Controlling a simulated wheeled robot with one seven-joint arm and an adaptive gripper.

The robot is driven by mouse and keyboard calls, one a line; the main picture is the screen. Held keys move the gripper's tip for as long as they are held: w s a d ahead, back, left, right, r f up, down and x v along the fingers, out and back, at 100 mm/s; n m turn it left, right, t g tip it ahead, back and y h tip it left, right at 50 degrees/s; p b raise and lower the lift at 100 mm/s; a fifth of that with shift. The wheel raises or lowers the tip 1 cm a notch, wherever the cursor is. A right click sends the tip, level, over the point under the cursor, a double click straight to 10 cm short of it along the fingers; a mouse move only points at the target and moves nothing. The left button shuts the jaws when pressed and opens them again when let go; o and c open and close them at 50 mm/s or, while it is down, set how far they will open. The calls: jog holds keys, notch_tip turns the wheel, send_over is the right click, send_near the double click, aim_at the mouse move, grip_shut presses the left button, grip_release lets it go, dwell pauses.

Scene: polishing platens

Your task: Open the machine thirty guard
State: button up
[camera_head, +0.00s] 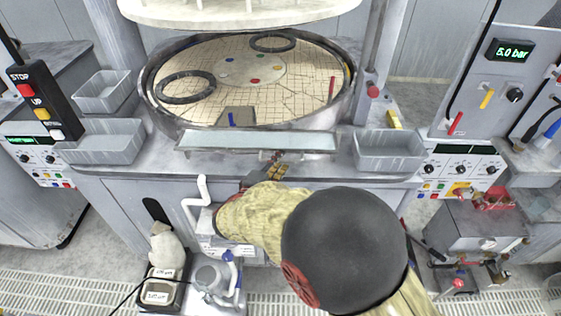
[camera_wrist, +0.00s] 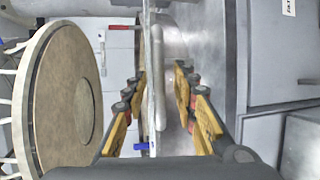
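The guard (camera_head: 258,141) is a pale, see-through panel along the front edge of the round polishing platen (camera_head: 300,85). In the wrist view the guard shows edge-on as a thin upright strip (camera_wrist: 146,60), with a rounded grey bar (camera_wrist: 159,80) beside it. My gripper (camera_head: 275,164) is just below and in front of the guard's middle. In the wrist view my gripper (camera_wrist: 160,85) is open, with one yellow finger on each side of the strip and bar. Gaps show on both sides, so it appears not to be clamped. My dark arm joint hides part of the machine front.
Clear trays flank the platen at left (camera_head: 100,140) and right (camera_head: 388,150). A STOP/UP/DOWN pendant (camera_head: 43,100) hangs at the left. The upper plate (camera_head: 235,10) is above the platen. A pump (camera_head: 212,275) and pipe stand on the floor at lower left.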

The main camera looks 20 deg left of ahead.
jog(key=shift+w+d+f, duration=0.15)
jog(key=shift+w, duration=0.5)
jog(key=c, duration=0.3)
jog(key=c, duration=0.4)
grip_shut()
